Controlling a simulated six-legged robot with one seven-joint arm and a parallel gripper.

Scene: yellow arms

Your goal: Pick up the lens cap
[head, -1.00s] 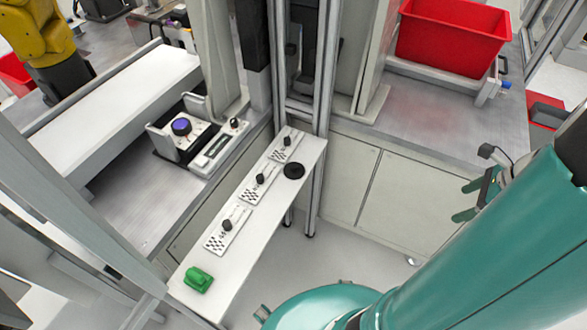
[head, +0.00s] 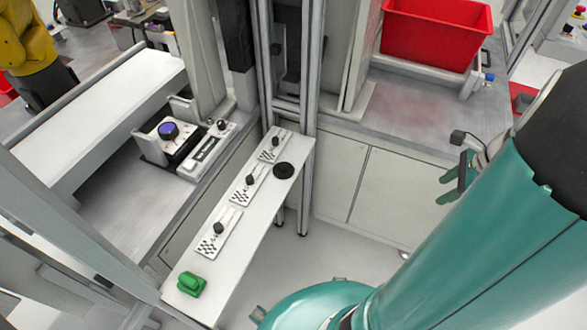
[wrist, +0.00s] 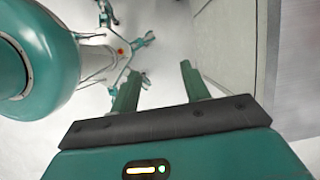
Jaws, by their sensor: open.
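A round black disc, which looks like the lens cap (head: 284,170), lies flat on the narrow white shelf (head: 237,250), near its far end by the right edge. My gripper (head: 456,182) is at the right of the head view, well apart from the disc and partly hidden behind my own arm. In the wrist view my gripper (wrist: 160,85) is open, with its two green fingers apart and only floor between them. The lens cap is not in the wrist view.
Several white plates with black knobs (head: 219,228) line the shelf, and a green object (head: 191,284) sits at its near end. A metal post (head: 308,80) rises beside the far end. A red bin (head: 436,38) stands on the right counter. Floor right of the shelf is clear.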

